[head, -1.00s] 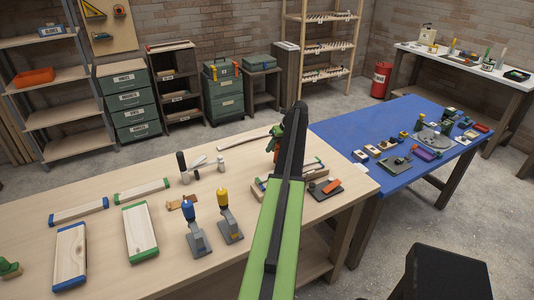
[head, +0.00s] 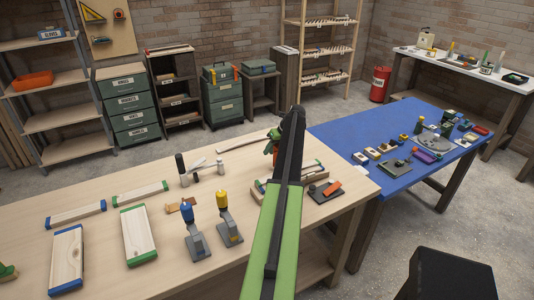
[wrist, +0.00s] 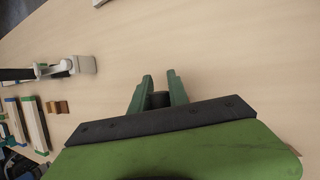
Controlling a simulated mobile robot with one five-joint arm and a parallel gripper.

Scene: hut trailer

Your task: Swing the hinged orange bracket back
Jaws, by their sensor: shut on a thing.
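A small orange piece (head: 332,188), which looks like the bracket, lies on a dark plate (head: 318,195) near the right end of the wooden bench. Its hinge is too small to make out. My gripper (head: 272,146) is beyond and left of it over the bench, partly hidden by my own arm. In the wrist view my gripper's green fingers (wrist: 159,80) are shut on a dark round thing (wrist: 160,99), seen end on. I cannot tell what it is. No orange piece shows between the fingers.
Two upright tools, one blue-topped (head: 194,235) and one yellow-topped (head: 229,220), stand at the bench's front. Wooden blocks with green (head: 138,235) or blue (head: 68,257) ends lie left. A blue table (head: 350,130) with several small items adjoins at right.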

